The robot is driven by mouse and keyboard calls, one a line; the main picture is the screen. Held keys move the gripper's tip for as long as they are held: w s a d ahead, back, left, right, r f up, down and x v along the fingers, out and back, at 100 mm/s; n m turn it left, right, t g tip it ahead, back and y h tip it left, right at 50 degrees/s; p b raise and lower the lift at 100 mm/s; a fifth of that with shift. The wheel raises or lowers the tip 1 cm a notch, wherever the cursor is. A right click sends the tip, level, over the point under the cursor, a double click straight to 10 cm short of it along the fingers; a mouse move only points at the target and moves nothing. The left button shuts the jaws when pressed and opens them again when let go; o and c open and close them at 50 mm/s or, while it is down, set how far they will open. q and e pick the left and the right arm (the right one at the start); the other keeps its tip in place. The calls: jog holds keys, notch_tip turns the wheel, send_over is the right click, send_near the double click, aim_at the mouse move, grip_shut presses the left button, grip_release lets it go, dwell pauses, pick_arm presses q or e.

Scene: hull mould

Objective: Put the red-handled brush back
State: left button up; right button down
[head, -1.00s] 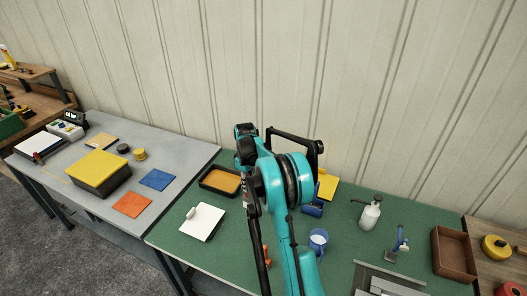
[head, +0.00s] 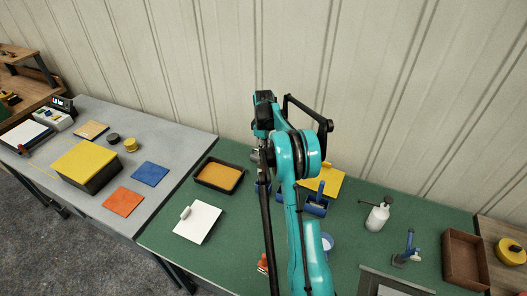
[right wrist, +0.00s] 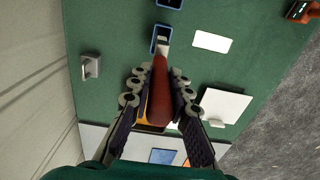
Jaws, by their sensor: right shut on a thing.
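The red-handled brush (right wrist: 159,88) is between the two fingers of my right gripper (right wrist: 154,92) in the right wrist view. The gripper is shut on its red handle. The brush's pale metal end points toward the top of that view, over or in front of a small blue-edged holder (right wrist: 153,47); I cannot tell whether it is inside. In the head view my teal right arm (head: 313,235) stands over the green table, and the brush cannot be made out there. My left gripper is in neither current view.
On the green table (head: 165,238) are an orange-filled tray (head: 220,176), a white panel (head: 197,224), a yellow sheet (head: 325,180), a blue item (head: 316,206), a white spray bottle (head: 378,216) and a brown box (head: 464,258). A grey table (head: 182,128) adjoins on the left.

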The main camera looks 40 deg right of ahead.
aim_at(264, 169)
jog(key=shift+s+a+f+b, duration=0.1)
jog(key=shift+f+b, duration=0.35)
jog(key=shift+f, duration=0.05)
notch_tip(264, 169, down, 10)
jog(key=b, duration=0.7)
jog(key=shift+r, duration=0.1)
jog(key=shift+b, duration=0.3)
jog(key=shift+f+b, duration=0.45)
jog(key=shift+f, duration=0.15)
